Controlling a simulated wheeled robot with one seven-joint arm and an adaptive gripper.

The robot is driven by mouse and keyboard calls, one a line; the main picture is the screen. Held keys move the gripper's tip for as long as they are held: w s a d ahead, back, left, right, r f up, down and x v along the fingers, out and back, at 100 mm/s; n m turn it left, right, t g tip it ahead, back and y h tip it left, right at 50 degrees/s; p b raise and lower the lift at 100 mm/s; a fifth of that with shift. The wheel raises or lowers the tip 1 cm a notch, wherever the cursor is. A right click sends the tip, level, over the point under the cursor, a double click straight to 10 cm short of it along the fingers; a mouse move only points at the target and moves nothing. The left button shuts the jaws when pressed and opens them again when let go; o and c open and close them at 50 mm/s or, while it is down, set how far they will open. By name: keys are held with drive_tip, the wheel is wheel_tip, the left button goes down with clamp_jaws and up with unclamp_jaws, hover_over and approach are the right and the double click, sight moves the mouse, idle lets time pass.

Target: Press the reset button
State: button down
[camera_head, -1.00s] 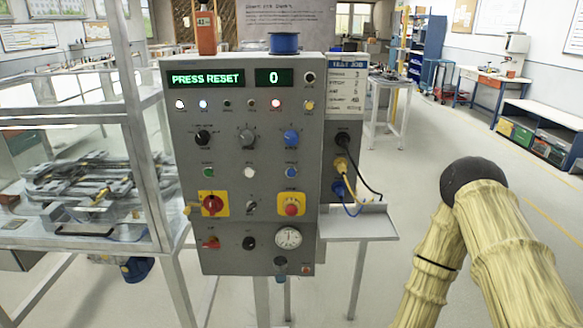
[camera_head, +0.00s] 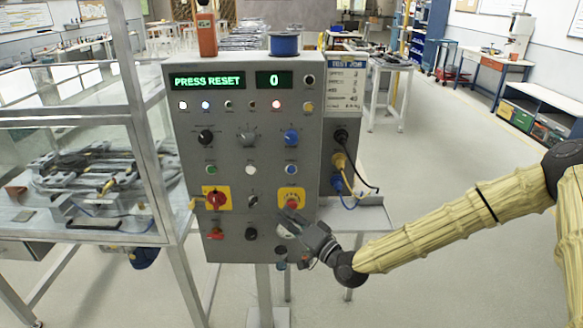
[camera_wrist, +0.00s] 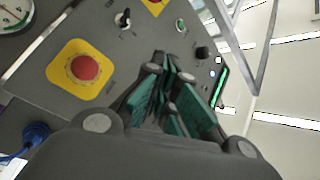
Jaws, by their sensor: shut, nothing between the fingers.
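The grey control panel (camera_head: 230,140) stands in the centre of the head view, its display (camera_head: 206,80) reading PRESS RESET. A green button (camera_head: 211,170), a white button (camera_head: 250,170) and a blue button (camera_head: 291,169) form one row; their labels are too small to read, so I cannot tell which is reset. A red mushroom button (camera_head: 291,201) on a yellow plate sits below the blue one, and shows in the wrist view (camera_wrist: 85,67). My gripper (camera_head: 291,219) is shut and empty, in front of the panel's lower right; contact cannot be told. In the wrist view its fingers (camera_wrist: 170,88) hide part of the panel.
A red rotary switch (camera_head: 216,199), knobs and a dial gauge, partly hidden by my gripper, share the panel. Cables plug into its right side above a small shelf (camera_head: 372,217). A glazed enclosure (camera_head: 90,150) stands to the left. Floor at right is open.

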sight(291, 170)
drive_tip(key=shift+t+y, duration=0.3)
drive_tip(key=shift+t, duration=0.2)
drive_tip(key=r, duration=0.1)
drive_tip(key=w+r, duration=0.1)
drive_tip(key=r, duration=0.1)
drive_tip(key=d+r, duration=0.1)
drive_tip(key=shift+w+r, duration=0.35)
drive_tip(key=shift+w+b, duration=0.7)
drive_tip(key=shift+w, duration=3.7)
drive_tip(key=shift+w+b, duration=0.8)
drive_tip(key=shift+b, duration=0.15)
drive_tip(key=shift+s, duration=0.85)
